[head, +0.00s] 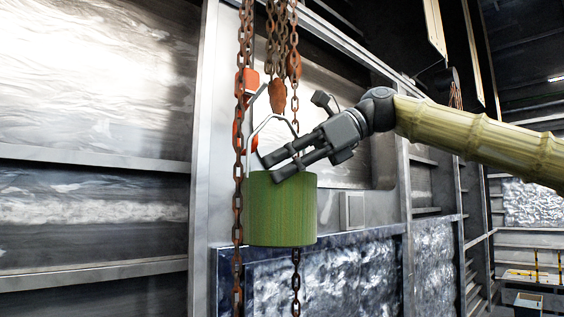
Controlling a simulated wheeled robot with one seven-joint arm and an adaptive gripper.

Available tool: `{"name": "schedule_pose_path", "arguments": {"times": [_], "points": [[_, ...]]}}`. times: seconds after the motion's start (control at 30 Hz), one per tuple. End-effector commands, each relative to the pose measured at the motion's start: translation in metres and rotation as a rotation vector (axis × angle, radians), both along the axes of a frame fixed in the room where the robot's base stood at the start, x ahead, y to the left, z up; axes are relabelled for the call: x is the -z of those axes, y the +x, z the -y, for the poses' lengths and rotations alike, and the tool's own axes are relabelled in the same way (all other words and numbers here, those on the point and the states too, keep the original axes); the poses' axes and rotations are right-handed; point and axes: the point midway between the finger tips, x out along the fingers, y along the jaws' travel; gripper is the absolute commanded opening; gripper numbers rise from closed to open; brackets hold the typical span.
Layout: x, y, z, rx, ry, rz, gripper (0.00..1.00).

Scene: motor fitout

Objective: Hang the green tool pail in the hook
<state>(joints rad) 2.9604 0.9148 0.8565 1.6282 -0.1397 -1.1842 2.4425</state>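The green tool pail (281,212) is upright at the centre of the head view, with its pale wire handle (252,135) standing above it. My gripper (271,166) reaches in from the right, its two fingers at the pail's top rim and the lower part of the handle. It appears shut on the pail; the exact contact is hidden. No support shows under the pail. A rusty hook-like piece (278,97) hangs on chains above the pail, apart from it. A red-orange piece (247,82) hangs to its left; which is the hook is unclear.
A long rusty chain (238,200) hangs in front of the pail's left edge. Another chain (295,275) runs behind the pail and shows below it. A metal-framed wall (206,180) stands behind, with a dark blue panel (340,270) below. Shelves are at the left.

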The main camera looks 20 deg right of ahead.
Motion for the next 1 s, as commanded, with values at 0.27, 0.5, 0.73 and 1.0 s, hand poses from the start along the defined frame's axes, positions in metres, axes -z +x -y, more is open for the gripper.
{"name": "schedule_pose_path", "arguments": {"times": [0.27, 0.5, 0.73, 1.0], "points": [[0.000, 0.011, -0.005, 0.000, -0.001, 0.001, 0.00], [0.000, 0.020, -0.008, 0.001, 0.000, 0.002, 0.00], [0.001, 0.029, -0.011, 0.001, 0.000, 0.002, 0.00], [0.002, 0.040, -0.015, 0.000, -0.002, 0.002, 0.00]]}}
